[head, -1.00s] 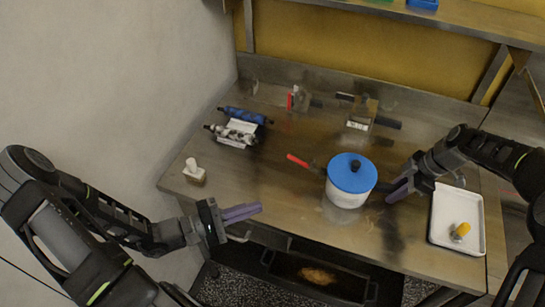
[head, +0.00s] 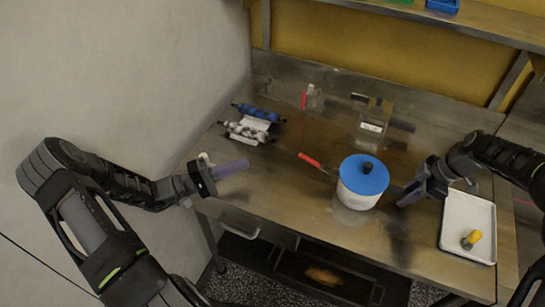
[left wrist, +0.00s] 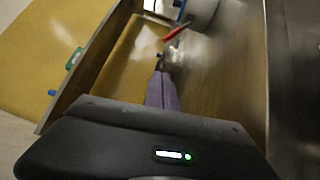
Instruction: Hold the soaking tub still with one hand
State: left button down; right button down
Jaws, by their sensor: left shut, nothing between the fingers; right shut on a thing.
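The soaking tub (head: 357,199) is a round white vessel with a blue lid and black knob. It stands upright on the steel table, right of centre in the head view. Its lower part shows at the top of the left wrist view (left wrist: 203,14). My right gripper (head: 401,199) is shut at the tub's right side, on what looks like its dark side handle; the exact contact is hidden. My left gripper (head: 246,165) is shut and empty over the table's left part, well apart from the tub. Its purple fingers point toward the tub in the left wrist view (left wrist: 160,78).
A red-handled tool (head: 310,160) lies left of the tub. A white tray (head: 467,220) with a yellow-topped item (head: 471,240) is at right.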

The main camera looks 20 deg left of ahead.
pick_arm(q)
jog(key=x, duration=1)
jog(key=shift+d, duration=0.3)
jog(key=shift+s+d+r, duration=0.1)
jog(key=shift+d+r, duration=0.1)
jog(key=shift+d, duration=1.55)
jog(key=shift+r, duration=0.15)
jog(key=shift+d+r+g, duration=0.1)
jog(key=shift+r+g, duration=0.25)
jog(key=shift+g, duration=0.05)
